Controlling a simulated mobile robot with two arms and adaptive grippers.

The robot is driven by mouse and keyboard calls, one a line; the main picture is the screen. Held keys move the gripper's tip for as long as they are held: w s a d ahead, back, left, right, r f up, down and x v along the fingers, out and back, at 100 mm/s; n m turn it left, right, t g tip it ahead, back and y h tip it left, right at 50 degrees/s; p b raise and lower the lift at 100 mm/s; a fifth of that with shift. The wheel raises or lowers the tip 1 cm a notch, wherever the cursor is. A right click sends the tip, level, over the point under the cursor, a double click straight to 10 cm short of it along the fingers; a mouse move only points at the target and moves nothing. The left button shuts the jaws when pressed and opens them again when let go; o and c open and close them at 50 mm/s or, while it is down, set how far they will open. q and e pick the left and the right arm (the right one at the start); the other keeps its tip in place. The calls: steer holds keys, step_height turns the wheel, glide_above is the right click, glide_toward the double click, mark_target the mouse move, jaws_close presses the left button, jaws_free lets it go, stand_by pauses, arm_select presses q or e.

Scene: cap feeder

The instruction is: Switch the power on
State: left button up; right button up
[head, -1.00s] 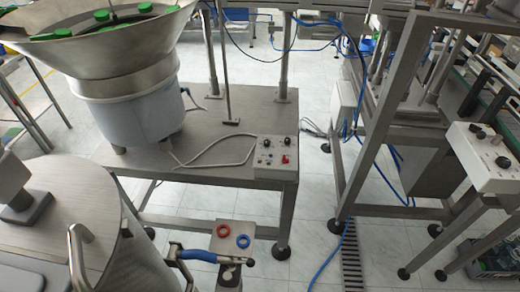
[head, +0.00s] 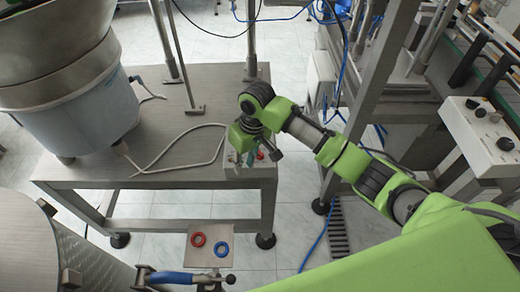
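The grey control box (head: 236,175) sits at the front right corner of the steel table (head: 85,172). My green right arm reaches in from the lower right. My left gripper is not in view.
The metal feeder bowl (head: 65,50) stands on the table at left, with a loose cable (head: 185,130) running on the tabletop. A small plate (head: 208,250) with red and blue rings is in front. Another frame and a white control panel (head: 480,135) stand at right.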

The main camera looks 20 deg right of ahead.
mark_target(260, 153)
steer(key=w+d+r+m+h, duration=0.1)
steer(key=w+d+r, duration=0.15)
steer(key=r, duration=0.35)
steer(key=w+d+r+h, duration=0.1)
steer(key=w+d+r, duration=0.1)
steer(key=d+r, duration=0.25)
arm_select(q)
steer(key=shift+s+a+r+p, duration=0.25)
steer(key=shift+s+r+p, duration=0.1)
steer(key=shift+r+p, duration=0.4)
arm_select(e)
steer(key=shift+g, duration=0.3)
steer(key=f, duration=1.2)
steer(key=shift+w+a+f, duration=0.2)
steer(key=shift+a, duration=0.15)
jaws_close()
